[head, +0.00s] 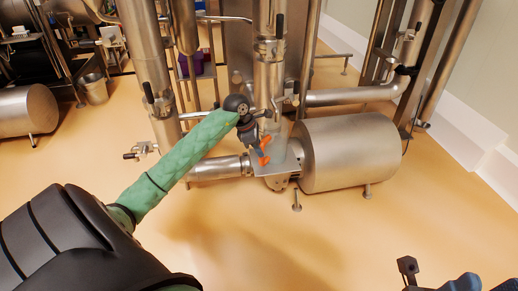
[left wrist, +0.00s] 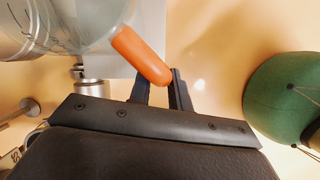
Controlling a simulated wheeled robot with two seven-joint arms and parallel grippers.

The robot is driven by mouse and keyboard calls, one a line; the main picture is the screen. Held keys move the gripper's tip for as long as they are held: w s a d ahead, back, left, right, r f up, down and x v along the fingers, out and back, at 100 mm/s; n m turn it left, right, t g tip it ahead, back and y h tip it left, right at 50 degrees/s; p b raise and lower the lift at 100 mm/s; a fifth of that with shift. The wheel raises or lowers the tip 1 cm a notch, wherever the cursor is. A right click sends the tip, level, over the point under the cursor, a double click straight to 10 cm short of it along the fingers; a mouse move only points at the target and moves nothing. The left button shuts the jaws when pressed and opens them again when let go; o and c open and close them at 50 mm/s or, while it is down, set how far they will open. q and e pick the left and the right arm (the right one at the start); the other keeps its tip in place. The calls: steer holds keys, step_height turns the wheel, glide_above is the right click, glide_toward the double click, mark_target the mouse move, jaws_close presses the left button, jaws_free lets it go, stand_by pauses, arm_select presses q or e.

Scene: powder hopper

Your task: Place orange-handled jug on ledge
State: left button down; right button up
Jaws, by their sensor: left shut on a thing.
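The jug (left wrist: 85,22) is clear, with an orange handle (left wrist: 140,55). In the left wrist view its body is at the upper left, partly cut off by the frame. My left gripper (left wrist: 160,88) is shut on the handle, one dark finger on each side. In the head view the orange handle (head: 264,151) shows at my left gripper (head: 257,141), but the clear body is hard to make out. The ledge (head: 268,170) is a flat grey plate at the foot of the vertical pipe. The jug is over or on it; I cannot tell whether it touches.
A vertical steel pipe (head: 270,85) rises right behind the ledge. A large steel cylinder (head: 350,152) lies to its right. A thick pipe (head: 150,75) stands to the left. A bucket (head: 94,89) is at the back left. The front floor (head: 270,240) is clear.

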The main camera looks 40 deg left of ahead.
arm_select(q)
steer(key=c, duration=1.3)
jaws_free()
